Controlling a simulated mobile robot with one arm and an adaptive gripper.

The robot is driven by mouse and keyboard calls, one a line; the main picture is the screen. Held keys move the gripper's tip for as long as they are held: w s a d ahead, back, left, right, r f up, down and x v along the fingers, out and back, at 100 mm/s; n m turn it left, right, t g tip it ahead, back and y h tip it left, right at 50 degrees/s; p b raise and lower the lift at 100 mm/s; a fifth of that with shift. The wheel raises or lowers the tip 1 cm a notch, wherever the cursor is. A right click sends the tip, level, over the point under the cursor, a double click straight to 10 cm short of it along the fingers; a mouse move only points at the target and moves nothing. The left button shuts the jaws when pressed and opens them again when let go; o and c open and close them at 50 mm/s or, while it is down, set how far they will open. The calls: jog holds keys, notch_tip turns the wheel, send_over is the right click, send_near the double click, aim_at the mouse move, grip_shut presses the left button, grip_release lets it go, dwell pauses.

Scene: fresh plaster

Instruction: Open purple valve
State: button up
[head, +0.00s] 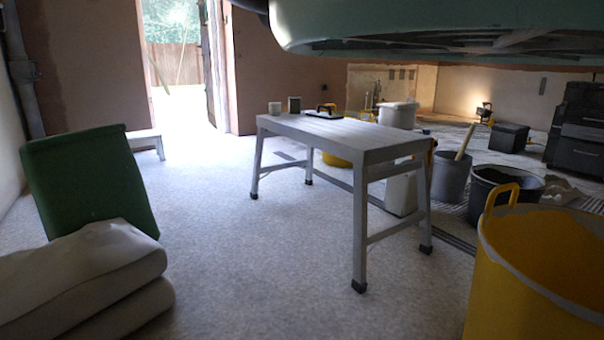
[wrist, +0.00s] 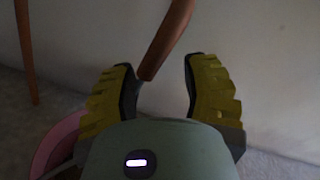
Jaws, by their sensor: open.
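My gripper (wrist: 160,75) shows in the wrist view, its two yellow-green fingers apart. A copper-brown curved piece (wrist: 168,38) comes down from the top edge into the space between the fingertips, its lower end near the left finger. I cannot tell whether they touch. A pink-purple rounded thing (wrist: 52,146) shows at the lower left, behind the left finger and partly hidden by my gripper's body. I cannot tell if it is the purple valve. No valve shows clearly in the head view.
A pale wall (wrist: 265,80) stands behind the gripper, with a thin brown upright (wrist: 25,50) at left. In the head view are a grey workbench (head: 335,131), a yellow tub (head: 510,285), a black bucket (head: 480,198), a green board (head: 90,180) and stacked sacks (head: 85,265).

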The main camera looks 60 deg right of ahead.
jog(key=p+v, duration=0.3)
jog(key=v, duration=0.4)
jog(key=shift+r, duration=0.1)
